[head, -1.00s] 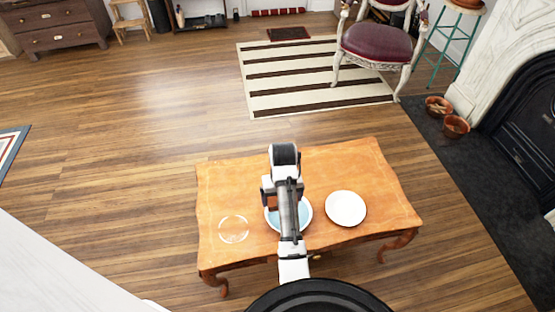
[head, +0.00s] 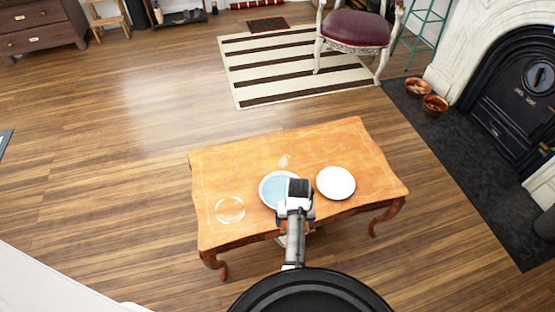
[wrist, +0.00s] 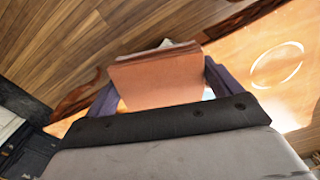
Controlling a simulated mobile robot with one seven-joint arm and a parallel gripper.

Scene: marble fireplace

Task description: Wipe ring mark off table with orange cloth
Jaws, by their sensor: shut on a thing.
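The ring mark (head: 230,209) is a pale circle on the left part of the orange-brown wooden table (head: 240,163). It also shows in the wrist view (wrist: 277,65), at the right. My gripper (wrist: 160,88) is shut on the folded orange cloth (wrist: 155,75), which sits between its two dark fingers. In the head view my gripper (head: 297,208) is near the table's front edge, to the right of the ring mark and apart from it. The arm hides most of the cloth there.
A blue-centred plate (head: 270,190) lies just beside my gripper, partly covered by it. A white plate (head: 336,182) lies to its right. A small pale patch (head: 284,160) shows behind the plates. The table between the ring mark and the blue plate is clear.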

